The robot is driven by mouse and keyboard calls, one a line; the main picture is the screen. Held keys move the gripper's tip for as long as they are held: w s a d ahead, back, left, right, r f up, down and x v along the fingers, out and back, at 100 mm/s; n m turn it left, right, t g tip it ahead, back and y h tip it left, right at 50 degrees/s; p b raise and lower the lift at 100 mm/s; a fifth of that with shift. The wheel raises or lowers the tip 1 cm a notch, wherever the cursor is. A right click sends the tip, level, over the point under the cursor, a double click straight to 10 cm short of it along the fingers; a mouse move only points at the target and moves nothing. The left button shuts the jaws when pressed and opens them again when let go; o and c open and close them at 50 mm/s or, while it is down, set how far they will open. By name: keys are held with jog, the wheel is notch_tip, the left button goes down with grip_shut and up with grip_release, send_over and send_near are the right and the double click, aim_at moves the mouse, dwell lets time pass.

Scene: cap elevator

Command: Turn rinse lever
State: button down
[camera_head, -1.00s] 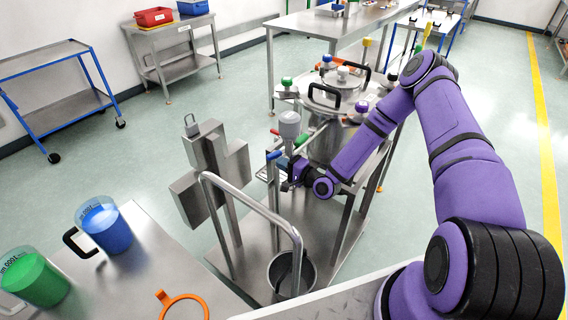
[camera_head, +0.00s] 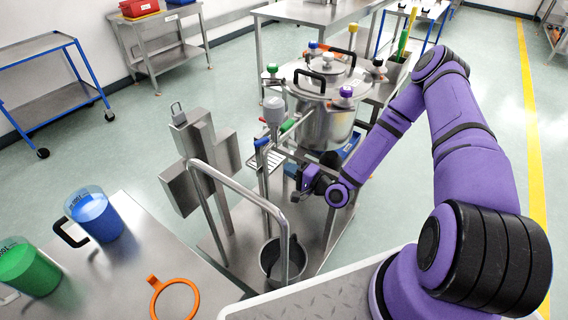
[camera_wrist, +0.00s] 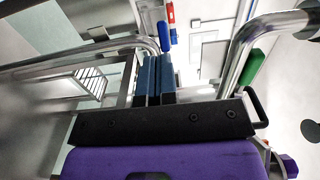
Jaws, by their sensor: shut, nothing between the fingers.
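Small coloured levers sit on pipes at the front of the steel pot (camera_head: 322,122). A blue lever (camera_head: 262,142) is nearest, with a green one (camera_head: 287,126) to its right; which is the rinse lever is not marked. The wrist view shows the blue lever (camera_wrist: 163,36), a red one (camera_wrist: 171,13) and the green one (camera_wrist: 252,66). My gripper (camera_head: 293,172) is below and right of the blue lever, apart from it. In the wrist view my gripper's dark fingers (camera_wrist: 155,78) are together and empty, pointing toward the blue lever.
A bent steel handrail (camera_head: 243,192) and a grey box column (camera_head: 203,160) stand left of my gripper. A steel bucket (camera_head: 270,260) is below. A bent pipe (camera_wrist: 240,45) passes close right of the fingers in the wrist view; a slatted tray (camera_wrist: 90,82) is left.

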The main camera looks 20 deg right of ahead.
aim_at(262, 144)
jog(key=w+a+m+h, duration=0.1)
jog(key=w+h, duration=0.1)
jog(key=w, duration=0.2)
jog(key=w+a+m+h, duration=0.1)
jog(key=w+h, duration=0.1)
jog(key=w, duration=0.1)
jog(key=w+a+m+h, duration=0.1)
jog(key=w+a+h, duration=0.1)
jog(key=w, duration=0.2)
jog(key=shift+w+a+r+m+g, duration=0.1)
jog(key=shift+w+r+m+g, duration=0.2)
jog(key=shift+r+g, duration=0.1)
jog(key=shift+w+a, duration=0.2)
jog(key=shift+w, duration=0.4)
